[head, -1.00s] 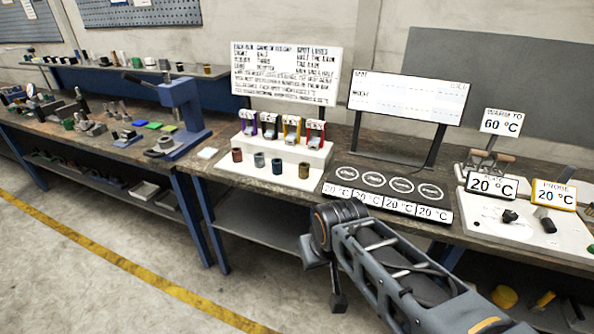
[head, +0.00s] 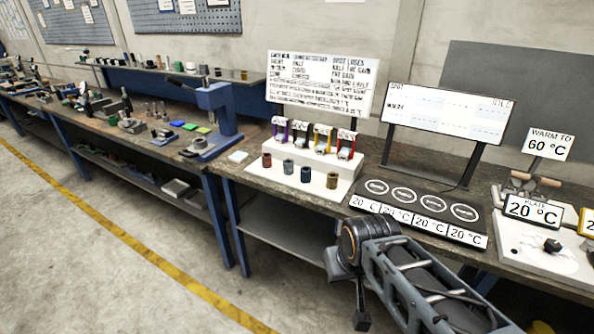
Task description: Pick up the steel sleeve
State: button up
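The steel sleeve appears to be the small grey cylinder (head: 288,166), upright on the front step of the white stand (head: 312,186). It is second from the left in a row with a reddish-brown sleeve (head: 266,160), a blue sleeve (head: 305,174) and a brass-coloured sleeve (head: 332,180). My arm comes in from the lower right. What looks like my gripper (head: 361,318) hangs as a dark narrow shape below the arm's end, in front of the bench and well apart from the sleeves. Its fingers cannot be made out, and no held object shows.
A black hotplate strip (head: 415,205) with several rings and 20 °C labels lies right of the stand. A blue press (head: 212,120) stands to the left. Sign boards (head: 320,82) rise behind. The floor (head: 130,270) before the bench is clear.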

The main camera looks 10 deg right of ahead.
aim_at(288, 165)
jog(key=k, duration=0.6)
jog(key=z, duration=0.2)
jog(key=i, duration=0.85)
jog(key=u, duration=0.6)
jog(key=i, duration=0.75)
jog(key=u, duration=0.95)
jog(key=i, duration=0.25)
jog(key=u, duration=0.35)
